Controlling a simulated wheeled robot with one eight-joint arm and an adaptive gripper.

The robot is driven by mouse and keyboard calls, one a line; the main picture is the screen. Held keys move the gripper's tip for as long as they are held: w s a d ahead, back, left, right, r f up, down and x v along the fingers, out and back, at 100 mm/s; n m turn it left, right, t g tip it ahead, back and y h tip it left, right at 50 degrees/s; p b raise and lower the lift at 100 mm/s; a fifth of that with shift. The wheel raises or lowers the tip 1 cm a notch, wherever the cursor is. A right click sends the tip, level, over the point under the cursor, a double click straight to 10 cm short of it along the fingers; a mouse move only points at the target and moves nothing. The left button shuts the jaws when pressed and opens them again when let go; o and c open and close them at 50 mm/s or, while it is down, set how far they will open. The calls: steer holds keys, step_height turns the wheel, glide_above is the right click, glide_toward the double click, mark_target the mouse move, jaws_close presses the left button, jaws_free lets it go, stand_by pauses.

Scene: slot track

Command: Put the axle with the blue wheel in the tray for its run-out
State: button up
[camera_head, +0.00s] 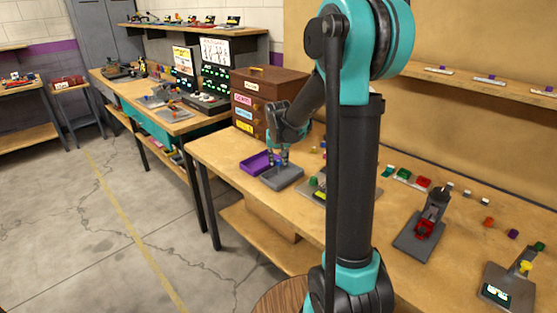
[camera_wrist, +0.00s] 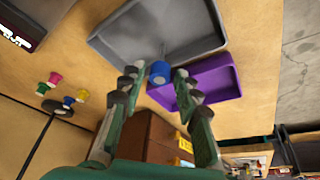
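My gripper (camera_wrist: 160,74) points down at the trays, with its fingertips closed in on both sides of a blue wheel (camera_wrist: 160,72). A thin axle runs from the wheel, seen against the grey tray (camera_wrist: 205,48). The wheel overlaps the near rim of the grey tray in the wrist view, so it appears held above it. The purple tray (camera_wrist: 225,82) is beside the grey one. In the head view my gripper (camera_head: 284,160) is low over the grey tray (camera_head: 285,182), close to the purple tray (camera_head: 254,163). The wheel is too small there to make out clearly.
A brown drawer cabinet (camera_head: 270,85) with coloured labels stands behind the trays. Several small coloured pieces (camera_wrist: 68,101) lie on the bench to one side. A grey fixture with a red part (camera_head: 423,230) and a device with a lit display (camera_head: 508,288) stand farther right.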

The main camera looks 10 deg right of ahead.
steer(key=shift+o, duration=0.4)
steer(key=v, duration=1.2)
steer(key=shift+r, duration=0.2)
